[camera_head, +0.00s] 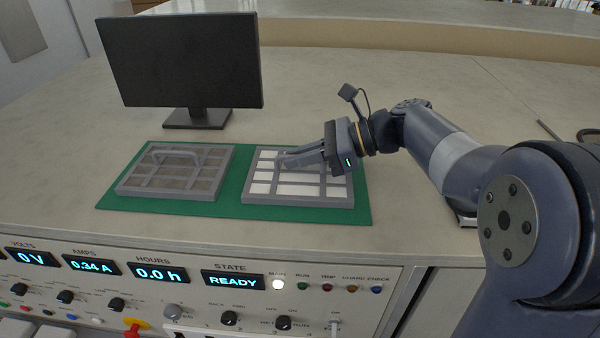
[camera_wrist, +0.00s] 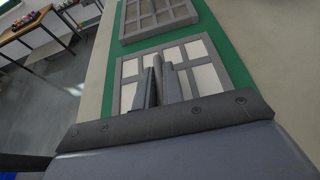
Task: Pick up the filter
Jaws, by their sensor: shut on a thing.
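Two flat grey-framed filters lie side by side on a green mat (camera_head: 228,208). The right filter (camera_head: 262,188) has white panels and the left filter (camera_head: 172,182) has dull grey-brown panels with a raised handle across it. My gripper (camera_head: 284,163) is over the right filter, its fingers closed together at the filter's middle. The wrist view shows the fingers (camera_wrist: 158,80) shut over the white-panelled filter (camera_wrist: 205,77); they hide the part they grip, probably its handle. The filter appears to lie flat on the mat. The other filter (camera_wrist: 160,17) is beyond it.
A black monitor (camera_head: 182,62) stands behind the left filter. A control panel (camera_head: 190,285) with displays and knobs lies below the counter's front edge, its state display reading READY. The counter (camera_head: 320,85) behind the mat is mostly clear.

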